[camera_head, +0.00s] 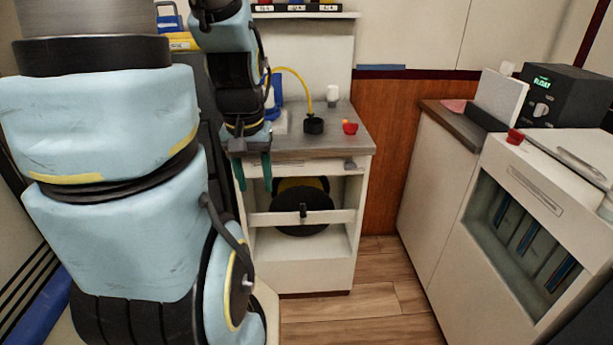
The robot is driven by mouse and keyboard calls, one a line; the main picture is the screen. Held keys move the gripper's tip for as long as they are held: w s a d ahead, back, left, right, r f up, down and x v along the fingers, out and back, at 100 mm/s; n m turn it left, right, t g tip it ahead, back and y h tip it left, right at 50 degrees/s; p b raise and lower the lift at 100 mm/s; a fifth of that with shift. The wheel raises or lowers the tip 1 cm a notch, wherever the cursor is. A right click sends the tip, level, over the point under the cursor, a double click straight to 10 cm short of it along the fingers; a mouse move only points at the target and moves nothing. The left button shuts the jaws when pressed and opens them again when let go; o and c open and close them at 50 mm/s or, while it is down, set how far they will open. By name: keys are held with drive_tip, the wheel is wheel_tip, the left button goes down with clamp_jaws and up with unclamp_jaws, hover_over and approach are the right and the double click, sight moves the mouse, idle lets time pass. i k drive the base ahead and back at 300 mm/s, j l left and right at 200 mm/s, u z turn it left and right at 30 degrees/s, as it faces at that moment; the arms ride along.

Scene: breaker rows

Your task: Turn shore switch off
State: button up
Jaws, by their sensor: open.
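No switch that I can read as the shore switch shows in the head view. My gripper (254,187) hangs down at the front left of the wooden-topped counter (310,146). Its two green fingers are apart, with nothing seen between them. A black box (566,97) at the far right has a lit green display, which seems to read FLOAT, and a pale knob (541,109). I cannot tell whether this box has to do with the shore switch. My arm hides much of the left side.
On the counter are a black round piece (314,126) with a yellow hose, a white cup (332,96) and a red item (350,128). The white cabinet below is open-fronted, with a dark reel (303,219) inside. Wood floor (370,282) lies clear between the cabinets.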

sight(350, 128)
drive_tip(key=i+l+u, duration=0.1)
drive_tip(key=i, duration=0.35)
drive_tip(key=i+l+u, duration=0.1)
drive_tip(key=i+l, duration=0.15)
drive_tip(key=i, duration=0.2)
